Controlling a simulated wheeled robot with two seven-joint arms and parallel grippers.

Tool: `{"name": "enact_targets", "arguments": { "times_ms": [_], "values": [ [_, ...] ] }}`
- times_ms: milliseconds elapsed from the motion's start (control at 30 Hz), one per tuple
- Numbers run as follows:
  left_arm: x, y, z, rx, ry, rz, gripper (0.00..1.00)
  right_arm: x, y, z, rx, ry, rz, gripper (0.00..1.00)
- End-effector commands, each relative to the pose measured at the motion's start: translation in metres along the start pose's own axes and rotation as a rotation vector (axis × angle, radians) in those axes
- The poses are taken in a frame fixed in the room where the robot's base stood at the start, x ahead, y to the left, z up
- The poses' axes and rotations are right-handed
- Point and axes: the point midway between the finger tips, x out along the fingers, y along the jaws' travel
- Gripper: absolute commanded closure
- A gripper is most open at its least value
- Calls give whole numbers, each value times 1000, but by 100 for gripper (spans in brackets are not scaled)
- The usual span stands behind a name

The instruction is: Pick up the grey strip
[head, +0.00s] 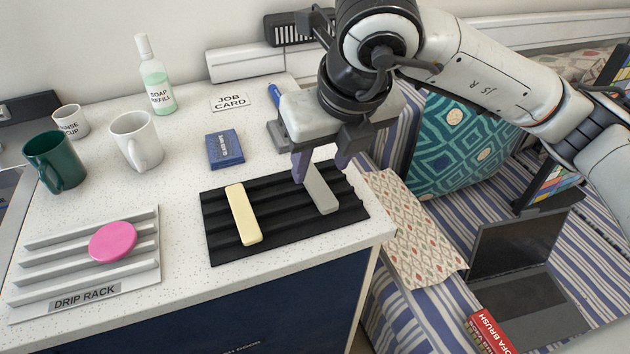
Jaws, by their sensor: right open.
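The grey strip (322,192) lies on the right part of a black ridged mat (283,241) near the counter's front right corner. My right gripper (322,174) is open, pointing down over the far end of the strip, with its fingers on either side of that end. I cannot tell whether the fingers touch the strip. The gripper hides part of the strip's far end. A pale yellow strip (243,214) lies on the same mat, to the left. My left gripper is not in view.
A drip rack (45,262) with a pink disc (113,241) stands at the left. A blue box (225,149), a white mug (137,140), a green mug (54,162), a rinse cup (70,121) and a soap bottle (156,84) stand behind. A striped sofa is right of the counter.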

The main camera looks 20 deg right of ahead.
Motion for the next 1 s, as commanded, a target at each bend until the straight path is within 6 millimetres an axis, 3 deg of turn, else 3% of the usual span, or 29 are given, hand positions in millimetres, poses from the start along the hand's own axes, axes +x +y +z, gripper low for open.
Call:
{"name": "enact_targets", "arguments": {
  "times_ms": [300, 567, 600, 833, 1000],
  "values": [
    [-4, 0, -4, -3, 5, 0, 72, 43, -2, -2, 0, 2, 1, 55],
    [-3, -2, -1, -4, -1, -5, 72, 48, -2, -2, -1, 1, 2, 55],
    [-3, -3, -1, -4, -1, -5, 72, 48, -2, -2, -1, 1, 2, 56],
    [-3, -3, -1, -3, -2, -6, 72, 48, -2, -2, -1, 1, 2, 95],
    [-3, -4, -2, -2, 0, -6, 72, 47, -2, -1, -1, 0, 2, 99]
  ]
}}
